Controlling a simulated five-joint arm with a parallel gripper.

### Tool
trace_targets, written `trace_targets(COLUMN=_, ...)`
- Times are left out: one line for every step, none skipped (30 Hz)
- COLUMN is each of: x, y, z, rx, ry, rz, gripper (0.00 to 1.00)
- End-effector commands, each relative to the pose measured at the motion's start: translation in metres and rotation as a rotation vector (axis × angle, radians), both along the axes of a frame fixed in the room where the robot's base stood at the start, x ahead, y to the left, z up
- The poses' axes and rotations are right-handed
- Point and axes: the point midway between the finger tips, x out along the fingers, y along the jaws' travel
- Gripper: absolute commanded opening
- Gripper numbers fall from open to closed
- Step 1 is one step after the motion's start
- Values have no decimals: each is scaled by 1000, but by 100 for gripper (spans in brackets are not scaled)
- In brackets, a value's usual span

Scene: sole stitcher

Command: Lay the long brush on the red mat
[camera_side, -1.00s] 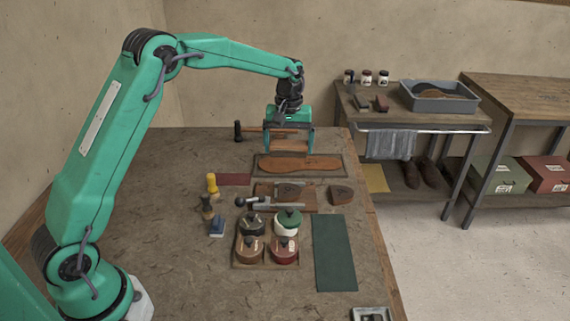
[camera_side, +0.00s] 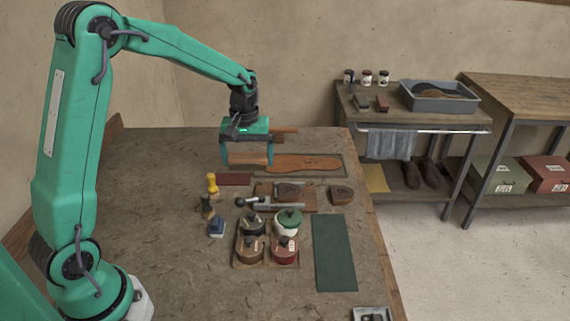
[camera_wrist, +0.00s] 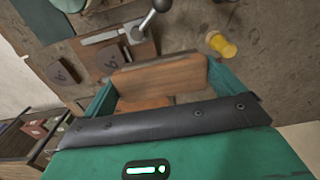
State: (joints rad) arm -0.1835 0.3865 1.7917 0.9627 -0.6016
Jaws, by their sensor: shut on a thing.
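The long brush (camera_side: 247,154) is a long piece with a brown wooden back. My gripper (camera_side: 247,160) is shut on it and holds it level above the bench. In the wrist view the brush (camera_wrist: 160,78) spans the space between the two green fingers of the gripper (camera_wrist: 163,88); its bristles cannot be made out. The red mat (camera_side: 233,179) is a dark red rectangle lying flat on the bench. It is bare where it shows, just below the gripper in the side view. The mat cannot be made out in the wrist view.
A sole (camera_side: 310,163) lies on a tray right of the gripper. A yellow-handled tool (camera_side: 212,183) stands close to the mat's left end. A clamp, several lidded pots and a green mat (camera_side: 335,252) lie nearer. The bench's left part is clear.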

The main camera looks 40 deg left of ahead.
Motion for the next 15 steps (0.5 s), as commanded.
trace_targets(x=0, y=1, z=0, rx=0, ry=0, rz=1, gripper=71)
trace_targets(x=0, y=2, z=-1, rx=0, ry=0, rz=1, gripper=71)
trace_targets(x=1, y=4, z=-2, rx=0, ry=0, rz=1, gripper=71)
trace_targets(x=1, y=5, z=-3, rx=-1, ry=1, rz=1, gripper=71)
trace_targets(x=1, y=8, z=-4, rx=0, ry=1, rz=2, gripper=71)
trace_targets(x=1, y=11, z=-7, rx=-1, ry=2, rz=3, gripper=71)
trace_targets(x=2, y=14, z=-9, rx=-1, ry=2, rz=4, gripper=71)
trace_targets(x=2, y=18, z=-11, rx=-1, ry=2, rz=4, gripper=71)
trace_targets(x=3, y=23, z=-14, rx=-1, ry=2, rz=3, gripper=71)
trace_targets(x=3, y=27, z=-17, rx=0, ry=1, rz=4, gripper=71)
trace_targets(x=4, y=32, z=-19, rx=-1, ry=2, rz=5, gripper=71)
trace_targets(x=5, y=38, z=-23, rx=-1, ry=2, rz=4, gripper=71)
trace_targets(x=6, y=43, z=-26, rx=-1, ry=2, rz=5, gripper=71)
trace_targets(x=6, y=48, z=-29, rx=-1, ry=4, rz=5, gripper=71)
trace_targets(x=7, y=54, z=-33, rx=-1, ry=2, rz=4, gripper=71)
